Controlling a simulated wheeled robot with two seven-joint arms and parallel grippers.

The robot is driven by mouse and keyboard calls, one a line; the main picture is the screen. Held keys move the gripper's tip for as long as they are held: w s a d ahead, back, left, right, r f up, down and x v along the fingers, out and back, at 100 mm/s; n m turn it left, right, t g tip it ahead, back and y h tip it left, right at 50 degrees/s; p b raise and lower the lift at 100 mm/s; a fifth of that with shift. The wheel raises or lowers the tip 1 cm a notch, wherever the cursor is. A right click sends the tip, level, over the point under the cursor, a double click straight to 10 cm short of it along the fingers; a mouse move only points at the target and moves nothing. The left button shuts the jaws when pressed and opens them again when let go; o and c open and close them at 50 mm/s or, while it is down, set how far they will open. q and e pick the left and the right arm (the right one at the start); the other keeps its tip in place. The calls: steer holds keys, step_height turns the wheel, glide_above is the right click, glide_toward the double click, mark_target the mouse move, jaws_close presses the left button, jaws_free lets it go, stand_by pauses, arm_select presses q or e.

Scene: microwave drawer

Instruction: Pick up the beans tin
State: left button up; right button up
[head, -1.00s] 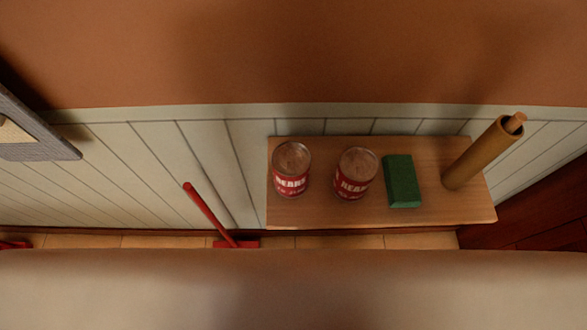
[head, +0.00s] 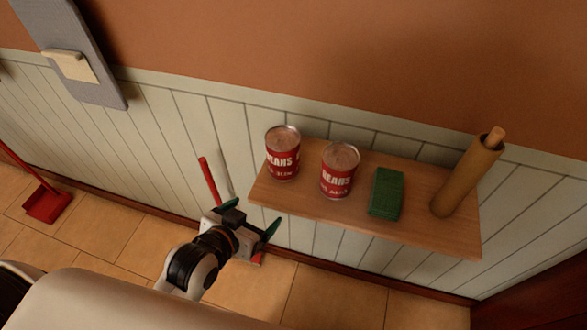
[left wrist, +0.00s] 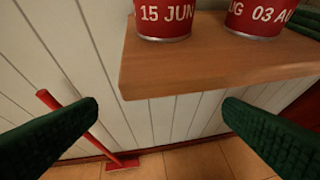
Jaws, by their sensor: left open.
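Two red beans tins stand upright side by side on a wooden wall shelf (head: 400,226). The left tin (head: 283,155) is near the shelf's left end, and the right tin (head: 338,172) is just beside it. In the left wrist view the lower parts of the left tin (left wrist: 163,17) and the right tin (left wrist: 258,16) show at the top, with printed dates. My left gripper (head: 252,222) is open and empty, below and in front of the shelf's left end. Its green fingers spread wide in the left wrist view (left wrist: 160,120). My right gripper is out of view.
A red-handled tool (head: 209,181) leans against the wall behind my gripper. A red dustpan-like thing (head: 47,205) stands at far left.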

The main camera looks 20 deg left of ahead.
mark_target(275, 153)
arm_select(q)
steer(key=r+t, duration=0.1)
steer(key=d+r+t, duration=0.1)
steer(key=r, duration=0.1)
steer(key=w+r, duration=0.1)
steer(key=r, duration=0.1)
steer(key=shift+d+t+h, duration=0.15)
steer(key=shift+t+h, duration=0.15)
steer(key=shift+t, duration=0.1)
steer(key=r+t, duration=0.1)
steer(key=w+r+t, duration=0.1)
steer(key=r, duration=0.1)
steer(key=w+r+t+h, duration=0.1)
steer(key=r, duration=0.1)
steer(key=shift+w+r, duration=0.1)
steer(key=shift+w, duration=0.15)
steer(key=p+x, duration=0.2)
steer(key=x, duration=0.4)
steer(key=shift+w+r, duration=0.1)
steer(key=shift+w, duration=0.45)
steer(key=p+x, duration=0.1)
steer(key=x, duration=0.2)
steer(key=shift+w+p, duration=0.3)
steer(key=shift+w, duration=0.1)
steer(key=shift+w+d, duration=0.15)
steer(key=shift+w, duration=0.15)
steer(key=shift+s, duration=0.1)
steer(key=shift+c, duration=0.5)
steer(key=c, duration=1.2)
steer(key=shift+c, duration=0.5)
